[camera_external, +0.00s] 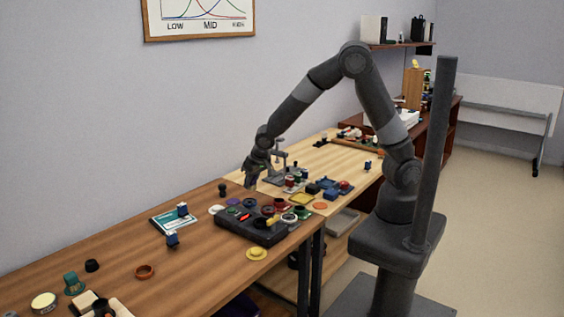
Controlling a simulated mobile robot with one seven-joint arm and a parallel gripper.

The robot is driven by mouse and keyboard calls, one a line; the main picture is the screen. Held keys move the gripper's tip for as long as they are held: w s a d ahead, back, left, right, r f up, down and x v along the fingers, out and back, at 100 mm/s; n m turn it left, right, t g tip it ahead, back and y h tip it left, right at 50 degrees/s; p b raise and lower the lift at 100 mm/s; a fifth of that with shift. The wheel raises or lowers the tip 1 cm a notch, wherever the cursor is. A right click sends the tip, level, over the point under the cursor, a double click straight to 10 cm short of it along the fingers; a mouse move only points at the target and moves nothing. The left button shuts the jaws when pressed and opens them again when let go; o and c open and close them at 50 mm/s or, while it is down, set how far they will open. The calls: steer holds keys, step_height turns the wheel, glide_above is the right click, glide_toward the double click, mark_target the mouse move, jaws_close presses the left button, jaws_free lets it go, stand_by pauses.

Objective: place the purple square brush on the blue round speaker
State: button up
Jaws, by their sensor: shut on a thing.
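My gripper (249,182) points down over the back of the dark tray (270,238), at the join of the two tables. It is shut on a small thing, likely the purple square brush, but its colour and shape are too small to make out. A small blue round piece (249,202), which looks like the blue round speaker, sits at the back of the tray, just below the gripper. There is a visible gap between them. No other purple square brush can be made out.
Several round coloured pieces crowd the tray and the area right of it, with a yellow disc (257,254) in front. A blue block (183,210) stands on a teal-and-white card (171,220). A metal stand (281,160) rises behind the gripper. The brown table (120,247) has free room at left.

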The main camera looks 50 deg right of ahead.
mark_target(250, 190)
steer(key=shift+w+a+f, duration=0.1)
steer(key=shift+a+f, duration=0.3)
steer(key=shift+a, duration=0.2)
steer(key=shift+f, duration=1.95)
steer(key=shift+f, duration=0.15)
steer(key=o, duration=1)
steer(key=shift+c, duration=0.2)
